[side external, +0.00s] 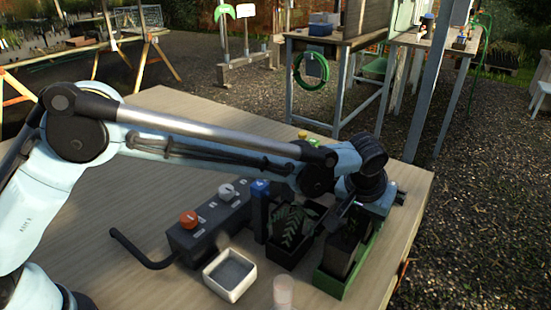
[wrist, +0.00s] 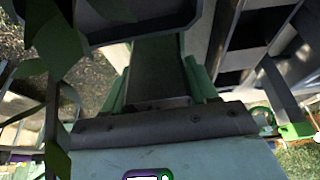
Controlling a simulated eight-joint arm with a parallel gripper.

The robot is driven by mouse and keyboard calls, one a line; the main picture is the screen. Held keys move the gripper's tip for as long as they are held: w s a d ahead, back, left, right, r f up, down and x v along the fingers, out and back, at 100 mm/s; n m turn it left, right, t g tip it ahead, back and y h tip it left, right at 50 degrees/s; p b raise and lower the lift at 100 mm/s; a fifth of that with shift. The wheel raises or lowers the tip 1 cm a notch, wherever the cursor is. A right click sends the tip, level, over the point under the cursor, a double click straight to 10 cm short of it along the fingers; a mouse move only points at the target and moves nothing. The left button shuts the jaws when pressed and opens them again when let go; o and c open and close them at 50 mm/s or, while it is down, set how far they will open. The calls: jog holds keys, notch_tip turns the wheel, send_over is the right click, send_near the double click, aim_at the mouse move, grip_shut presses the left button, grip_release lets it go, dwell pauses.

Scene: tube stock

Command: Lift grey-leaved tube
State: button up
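A dark square tube (side external: 338,256) stands in a green tray (side external: 330,284) at the right of the bench. My gripper (side external: 352,213) is pointed down at the top of this tube, and its fingers are largely hidden. I cannot tell whether they are closed on it. No clearly grey leaves show, so I cannot tell if this is the grey-leaved tube. A black pot (side external: 286,257) with a dark green, pale-veined plant (side external: 292,224) stands just left of it. In the wrist view a dark tube-like shape (wrist: 155,75) lies between green edges, with green leaves (wrist: 55,40) at the left.
A dark control box (side external: 208,226) with orange and white knobs and a blue-topped post (side external: 260,205) stand left of the pot. A white square dish (side external: 230,274) and a pale cup (side external: 284,293) are in front. The wooden bench (side external: 110,205) is bare at the left.

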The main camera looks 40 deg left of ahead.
jog(key=c, duration=0.3)
jog(key=shift+r, duration=0.1)
